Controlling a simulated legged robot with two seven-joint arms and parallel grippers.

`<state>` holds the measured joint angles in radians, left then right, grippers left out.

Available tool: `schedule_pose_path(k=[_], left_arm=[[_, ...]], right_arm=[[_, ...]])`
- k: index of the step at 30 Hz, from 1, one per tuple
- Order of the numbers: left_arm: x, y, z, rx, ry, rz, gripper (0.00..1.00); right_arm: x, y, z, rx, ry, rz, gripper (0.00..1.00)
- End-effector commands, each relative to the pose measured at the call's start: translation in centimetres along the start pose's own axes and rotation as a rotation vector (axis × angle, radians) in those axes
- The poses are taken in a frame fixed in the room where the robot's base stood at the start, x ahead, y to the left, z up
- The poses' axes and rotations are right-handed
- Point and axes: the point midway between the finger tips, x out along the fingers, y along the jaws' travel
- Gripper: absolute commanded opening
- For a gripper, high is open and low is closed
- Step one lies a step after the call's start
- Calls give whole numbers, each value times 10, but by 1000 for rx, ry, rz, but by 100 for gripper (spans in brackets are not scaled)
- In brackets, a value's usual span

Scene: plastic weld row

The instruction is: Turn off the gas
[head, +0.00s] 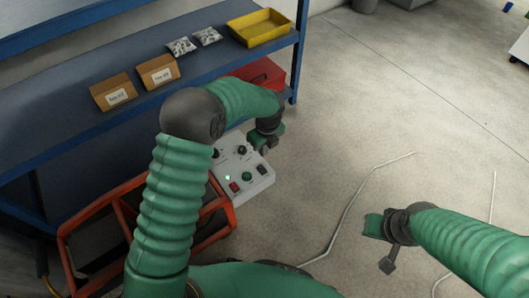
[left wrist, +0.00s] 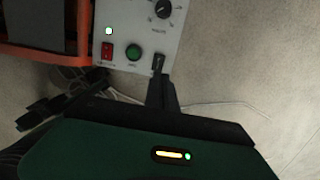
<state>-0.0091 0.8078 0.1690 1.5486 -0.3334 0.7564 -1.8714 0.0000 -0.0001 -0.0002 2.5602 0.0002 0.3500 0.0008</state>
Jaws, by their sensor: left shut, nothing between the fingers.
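A pale grey control box (head: 243,184) stands on an orange-framed cart. Its panel also shows in the left wrist view (left wrist: 120,15). It has a dial knob (left wrist: 163,9), a lit white lamp (left wrist: 108,31), a red rocker switch (left wrist: 106,50), a green button (left wrist: 133,52) and a black switch (left wrist: 158,62). My left gripper (head: 268,147) is shut and empty, by the box's right side. In the left wrist view its dark fingertips (left wrist: 160,85) are just below the black switch; I cannot tell if they touch. My right gripper (head: 388,263) is over bare floor; its jaw state is unclear.
The orange cart frame (head: 82,228) is below my left arm. A blue bench (head: 60,125) behind holds two cardboard boxes (head: 157,71), two small bags (head: 181,46) and a yellow tray (head: 258,40). A red box (head: 262,72) is beneath. Pale rods (head: 350,205) lie on open floor.

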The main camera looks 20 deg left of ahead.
Motion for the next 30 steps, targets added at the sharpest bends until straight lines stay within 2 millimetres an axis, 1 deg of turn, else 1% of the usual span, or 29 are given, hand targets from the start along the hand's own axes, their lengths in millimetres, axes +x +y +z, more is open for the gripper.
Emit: schedule_pose_path(k=[1,3,10,13,15,18,28,30], left_arm=[[19,0,-2,0,1,2,0],[34,0,-2,0,2,2,0],[84,0,-1,1,0,0,0],[98,0,-1,0,-1,-1,0],[104,0,-1,0,-1,0,0],[107,0,-1,0,-1,0,0],[106,0,0,0,1,0,0],[105,0,1,-1,16,2,0]], right_arm=[[12,0,3,0,0,0,0],[20,0,5,-1,0,0,0],[47,0,11,-1,0,0,0],[55,0,13,-1,0,0,0],[59,0,14,-1,0,0,0],[60,0,14,-1,0,0,0],[59,0,14,-1,0,0,0],[53,0,12,-1,0,0,0]])
